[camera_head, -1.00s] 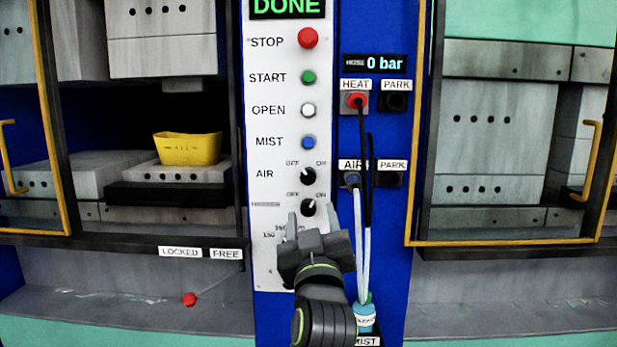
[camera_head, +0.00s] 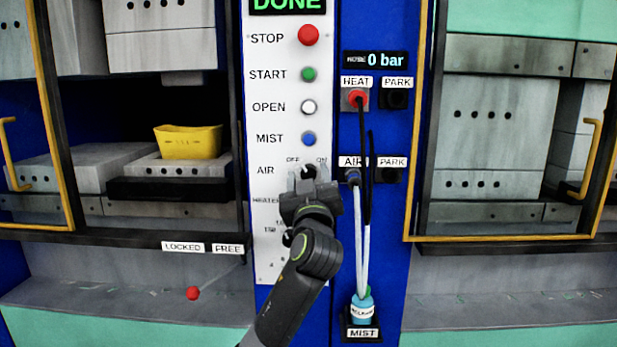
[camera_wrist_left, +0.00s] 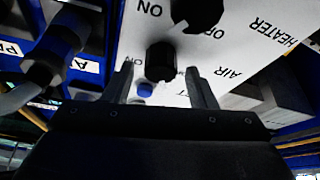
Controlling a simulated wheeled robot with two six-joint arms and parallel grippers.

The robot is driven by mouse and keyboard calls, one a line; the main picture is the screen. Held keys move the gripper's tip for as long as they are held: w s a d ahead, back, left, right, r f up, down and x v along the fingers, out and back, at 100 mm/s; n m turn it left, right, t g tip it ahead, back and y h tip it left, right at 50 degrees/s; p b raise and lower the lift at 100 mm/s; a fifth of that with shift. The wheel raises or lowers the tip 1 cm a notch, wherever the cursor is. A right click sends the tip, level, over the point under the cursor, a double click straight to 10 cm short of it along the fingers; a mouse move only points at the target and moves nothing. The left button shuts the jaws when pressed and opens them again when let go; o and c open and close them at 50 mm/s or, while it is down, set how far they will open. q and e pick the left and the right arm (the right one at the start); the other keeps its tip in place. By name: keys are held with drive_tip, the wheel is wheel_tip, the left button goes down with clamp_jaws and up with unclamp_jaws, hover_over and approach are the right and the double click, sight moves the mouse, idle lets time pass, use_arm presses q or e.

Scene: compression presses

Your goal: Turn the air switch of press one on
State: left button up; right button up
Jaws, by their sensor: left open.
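The black air switch knob (camera_head: 308,172) is on the white control panel (camera_head: 267,225), beside the AIR label and below the blue MIST button. My left gripper (camera_head: 308,177) is open in front of it, one finger on each side of the knob. In the left wrist view the knob (camera_wrist_left: 162,60) stands between the two open fingertips (camera_wrist_left: 163,77); contact cannot be told. Which label its mark points to is unclear. The heater knob (camera_wrist_left: 197,12) is close beside it. In the head view my gripper mostly covers the heater knob. My right gripper is not in view.
Red HEAT (camera_head: 357,98) and blue AIR (camera_head: 352,176) hose plugs sit right of the panel, with hoses hanging down. The STOP (camera_head: 308,35), START (camera_head: 309,74) and OPEN (camera_head: 308,107) buttons are above. A yellow container (camera_head: 188,142) sits in the left press.

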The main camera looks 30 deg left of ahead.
use_arm(q)
drive_tip(key=c, duration=1)
